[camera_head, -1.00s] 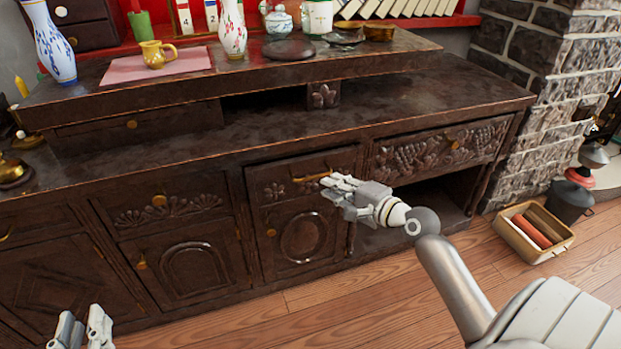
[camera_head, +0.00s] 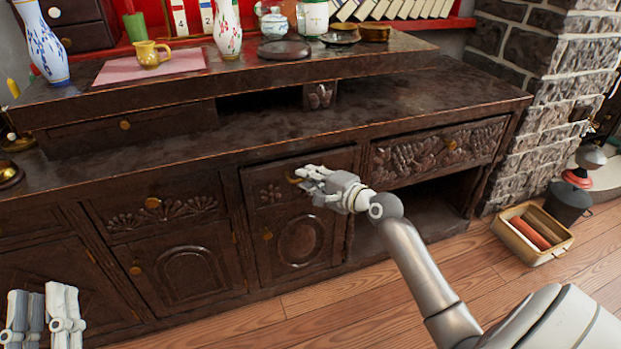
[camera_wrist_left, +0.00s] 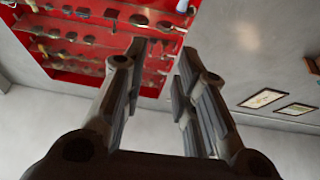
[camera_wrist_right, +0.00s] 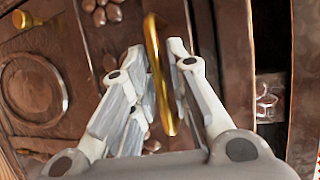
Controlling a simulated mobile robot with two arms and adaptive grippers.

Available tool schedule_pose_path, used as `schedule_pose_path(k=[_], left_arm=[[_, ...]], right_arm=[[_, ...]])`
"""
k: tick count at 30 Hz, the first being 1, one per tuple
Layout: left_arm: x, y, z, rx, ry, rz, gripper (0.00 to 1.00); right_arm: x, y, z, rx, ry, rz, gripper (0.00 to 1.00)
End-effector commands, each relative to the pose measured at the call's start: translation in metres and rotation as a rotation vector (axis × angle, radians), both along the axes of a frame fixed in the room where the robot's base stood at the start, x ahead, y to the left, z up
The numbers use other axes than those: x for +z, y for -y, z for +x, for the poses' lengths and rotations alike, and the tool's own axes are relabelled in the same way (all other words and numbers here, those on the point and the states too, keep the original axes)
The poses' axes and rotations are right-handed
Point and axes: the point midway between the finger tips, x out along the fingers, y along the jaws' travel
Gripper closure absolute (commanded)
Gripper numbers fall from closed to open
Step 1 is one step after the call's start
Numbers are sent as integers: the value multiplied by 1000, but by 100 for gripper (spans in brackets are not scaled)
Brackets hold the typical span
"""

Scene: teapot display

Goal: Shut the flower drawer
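The drawer with small carved flowers (camera_head: 268,194) is in the cabinet's middle section, above an oval-panelled door. My left gripper (camera_head: 45,292) is open and empty at lower left, also in the left wrist view (camera_wrist_left: 158,55).
The dark wooden cabinet (camera_head: 420,95) carries a pink cloth (camera_head: 120,68) with a yellow cup (camera_head: 152,53). A carved drawer (camera_head: 440,152) sits above an open recess right of my right gripper. A box (camera_head: 530,238) stands on the floor at right.

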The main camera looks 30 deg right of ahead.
Motion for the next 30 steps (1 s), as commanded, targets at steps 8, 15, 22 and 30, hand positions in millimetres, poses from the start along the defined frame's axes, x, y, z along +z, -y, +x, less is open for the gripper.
schedule_pose_path(k=[8,15,22,30], left_arm=[[0,0,0,0,-1,0,73],[0,0,0,0,-2,1,73],[-2,0,2,0,-15,4,73],[-10,0,6,4,-59,17,73]], right_arm=[[0,0,0,0,0,0,100],[0,0,0,0,-1,0,100],[1,5,18,-1,1,1,100],[0,10,38,-2,-1,-1,100]])
